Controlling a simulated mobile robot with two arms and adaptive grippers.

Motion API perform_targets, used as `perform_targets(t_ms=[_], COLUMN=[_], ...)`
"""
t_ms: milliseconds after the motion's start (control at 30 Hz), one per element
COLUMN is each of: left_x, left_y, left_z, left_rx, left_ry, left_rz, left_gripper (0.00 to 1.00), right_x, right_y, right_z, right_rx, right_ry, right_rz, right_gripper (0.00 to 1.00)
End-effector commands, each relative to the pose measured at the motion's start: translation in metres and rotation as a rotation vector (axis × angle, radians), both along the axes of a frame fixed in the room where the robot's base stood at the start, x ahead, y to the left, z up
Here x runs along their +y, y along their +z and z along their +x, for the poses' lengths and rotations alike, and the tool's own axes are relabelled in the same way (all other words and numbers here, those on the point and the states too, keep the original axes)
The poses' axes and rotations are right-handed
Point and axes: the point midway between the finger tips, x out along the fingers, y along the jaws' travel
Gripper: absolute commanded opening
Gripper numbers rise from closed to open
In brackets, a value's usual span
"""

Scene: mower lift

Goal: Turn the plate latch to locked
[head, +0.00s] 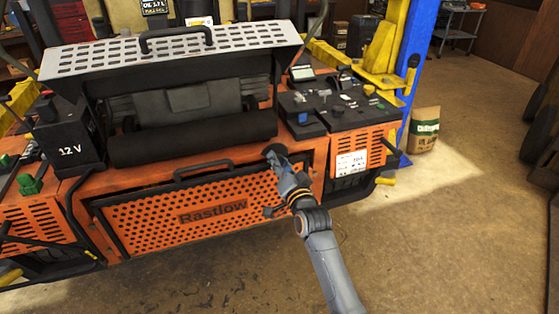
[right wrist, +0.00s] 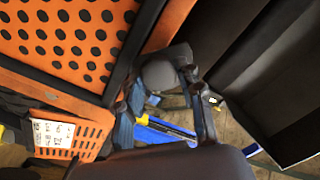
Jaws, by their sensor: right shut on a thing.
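The plate latch (head: 273,149) is a dark rounded knob at the upper right of the orange perforated plate (head: 150,217) marked "Rastlow". My right gripper (head: 278,158) reaches up from below and is shut on the latch. In the right wrist view the latch (right wrist: 160,74) shows as a dark grey knob between the two fingers of my right gripper (right wrist: 165,92). The fingers partly cover the latch, so its exact turn angle cannot be told. The plate has a black frame and a black handle (head: 203,169) along its top. My left gripper is not in view.
A black roller (head: 195,138) lies above the plate, under a raised silver perforated cover (head: 170,55). A control panel (head: 325,105) sits to the right. A blue post (head: 415,65) and a paper sack (head: 424,130) stand further right. The floor in front is clear.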

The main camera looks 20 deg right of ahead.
Motion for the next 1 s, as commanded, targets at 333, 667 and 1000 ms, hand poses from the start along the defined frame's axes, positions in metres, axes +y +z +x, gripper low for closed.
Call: perform_targets(t_ms=[333,667,1000], left_x=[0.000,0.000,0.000], left_y=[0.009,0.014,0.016], left_z=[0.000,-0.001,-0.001], left_rx=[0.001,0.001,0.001], left_ry=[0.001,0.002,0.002], left_rz=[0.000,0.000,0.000], left_gripper=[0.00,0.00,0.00], right_x=[-0.001,-0.001,-0.001], right_y=[-0.001,-0.002,-0.004], right_z=[0.000,0.000,0.000], right_rx=[0.013,0.022,0.029], right_ry=[-0.001,-0.001,-0.001], right_rz=[0.333,0.616,0.794], right_gripper=[0.05,0.05,0.05])
